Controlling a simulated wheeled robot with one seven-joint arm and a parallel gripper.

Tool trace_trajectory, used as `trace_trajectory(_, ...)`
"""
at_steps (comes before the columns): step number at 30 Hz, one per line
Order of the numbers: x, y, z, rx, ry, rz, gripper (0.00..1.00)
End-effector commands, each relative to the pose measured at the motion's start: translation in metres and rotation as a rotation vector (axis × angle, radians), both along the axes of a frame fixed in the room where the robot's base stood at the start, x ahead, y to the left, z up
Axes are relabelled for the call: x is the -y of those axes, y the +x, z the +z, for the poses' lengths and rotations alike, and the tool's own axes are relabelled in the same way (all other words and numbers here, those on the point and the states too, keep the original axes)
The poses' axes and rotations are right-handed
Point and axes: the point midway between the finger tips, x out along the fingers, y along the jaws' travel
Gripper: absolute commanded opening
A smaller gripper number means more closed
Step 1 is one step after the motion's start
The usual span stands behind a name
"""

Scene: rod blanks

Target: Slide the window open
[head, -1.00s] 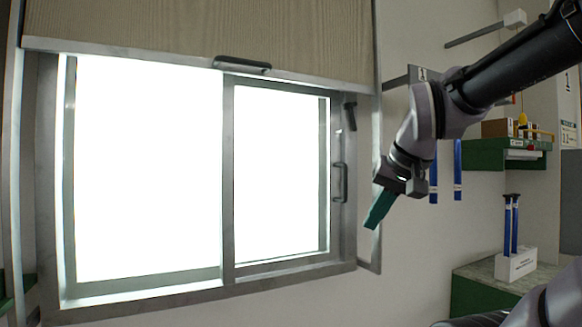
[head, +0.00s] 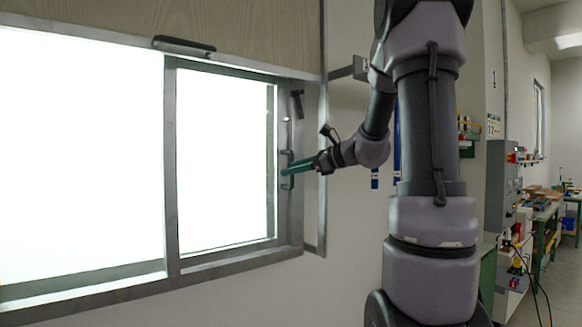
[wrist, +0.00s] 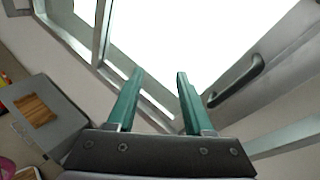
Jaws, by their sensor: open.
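The window has a grey metal frame and bright white panes. Its right sash (head: 171,190) carries a dark upright bar handle (head: 288,183) on its right side, with a dark lever (head: 297,103) above it. A dark handle (wrist: 237,80) on a grey frame member lies right of the fingers there, outside the gap.
A wooden-looking blind (head: 250,35) with a dark pull (head: 184,45) covers the window top. Blue rods (head: 397,140) hang on the wall behind my arm. A grey cabinet (head: 503,190) and cluttered benches stand at the right. A grey box (wrist: 50,115) shows in the wrist view.

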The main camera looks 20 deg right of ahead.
Motion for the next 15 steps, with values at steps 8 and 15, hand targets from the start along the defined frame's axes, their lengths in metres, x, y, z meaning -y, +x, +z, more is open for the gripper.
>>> trace_trajectory(8, 0.098, 0.072, 0.000, -0.013, 0.398, -0.273, 0.52)
trace_trajectory(15, 0.098, 0.093, 0.001, -0.009, 0.435, -0.294, 0.52)
